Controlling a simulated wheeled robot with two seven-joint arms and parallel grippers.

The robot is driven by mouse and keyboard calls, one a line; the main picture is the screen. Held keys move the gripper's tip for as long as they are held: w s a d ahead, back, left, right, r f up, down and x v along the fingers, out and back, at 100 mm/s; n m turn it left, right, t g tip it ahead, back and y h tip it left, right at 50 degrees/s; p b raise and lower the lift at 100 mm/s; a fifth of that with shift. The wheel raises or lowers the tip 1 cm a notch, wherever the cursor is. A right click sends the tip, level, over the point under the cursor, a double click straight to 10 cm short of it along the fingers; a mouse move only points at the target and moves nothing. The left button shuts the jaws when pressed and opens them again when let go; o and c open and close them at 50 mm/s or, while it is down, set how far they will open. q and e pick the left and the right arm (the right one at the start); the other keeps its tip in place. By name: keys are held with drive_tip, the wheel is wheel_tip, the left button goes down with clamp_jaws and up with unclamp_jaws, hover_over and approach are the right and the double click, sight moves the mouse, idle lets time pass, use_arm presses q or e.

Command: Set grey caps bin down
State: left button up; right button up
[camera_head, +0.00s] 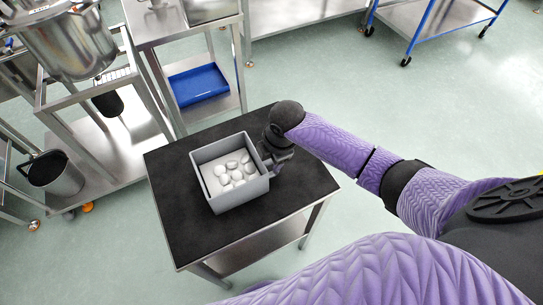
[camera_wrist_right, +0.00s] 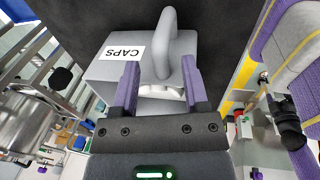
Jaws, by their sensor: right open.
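The grey caps bin (camera_head: 243,195) sits on the black top of a small table (camera_head: 183,225) in the head view, with several pale caps (camera_head: 237,174) inside. In the right wrist view the bin (camera_wrist_right: 200,45) shows its white CAPS label (camera_wrist_right: 122,52) and a grey loop handle (camera_wrist_right: 166,38). My right gripper (camera_head: 272,160) is at the bin's right side. Its purple fingers are apart in the wrist view (camera_wrist_right: 160,72), with the handle between and just beyond their tips. I cannot tell whether they touch it. My left gripper is out of view.
Bare black tabletop shows around the bin. A steel shelf with a blue tray (camera_head: 198,85) stands behind the table. A steel rack with a large pot (camera_head: 72,45) is at the left. A blue-framed cart (camera_head: 425,22) stands at the back right. Open floor lies to the right.

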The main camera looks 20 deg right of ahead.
drive_tip(key=p+v, duration=0.3)
drive_tip(key=v, duration=0.6)
drive_tip(key=shift+r, duration=0.3)
drive_tip(key=shift+s, duration=0.1)
